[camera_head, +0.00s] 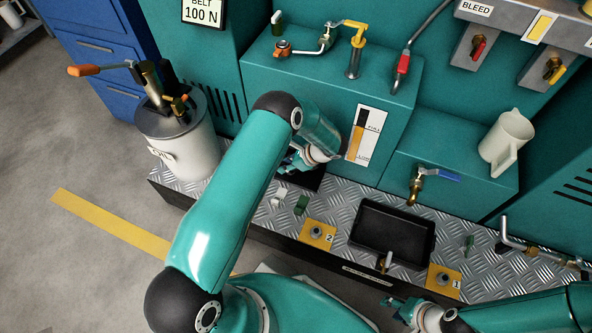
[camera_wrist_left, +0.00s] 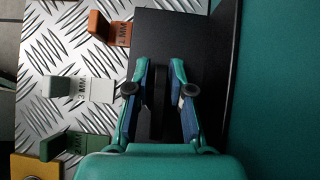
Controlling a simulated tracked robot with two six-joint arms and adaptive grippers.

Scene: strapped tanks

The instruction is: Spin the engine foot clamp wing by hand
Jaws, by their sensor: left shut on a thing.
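My left gripper (camera_head: 296,162) reaches down behind my left arm, close to the front of the teal cabinet, over a dark plate on the metal deck. In the left wrist view its two blue-padded fingers (camera_wrist_left: 160,92) stand on either side of a narrow black upright piece (camera_wrist_left: 160,75), which I take to be the clamp wing. The gripper is shut on it. The wing's lower part and the clamp screw are hidden or too dark to make out. In the head view my arm hides the wing. My right gripper (camera_head: 398,309) is low at the front; its finger opening is unclear.
Orange (camera_wrist_left: 103,38), white (camera_wrist_left: 66,87) and green (camera_wrist_left: 60,143) marked blocks stand left of the fingers. A black tray (camera_head: 428,226) sits on the tread-plate deck between yellow numbered pads. A white oil can (camera_head: 189,154) stands left; a white jug (camera_head: 507,138) stands right.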

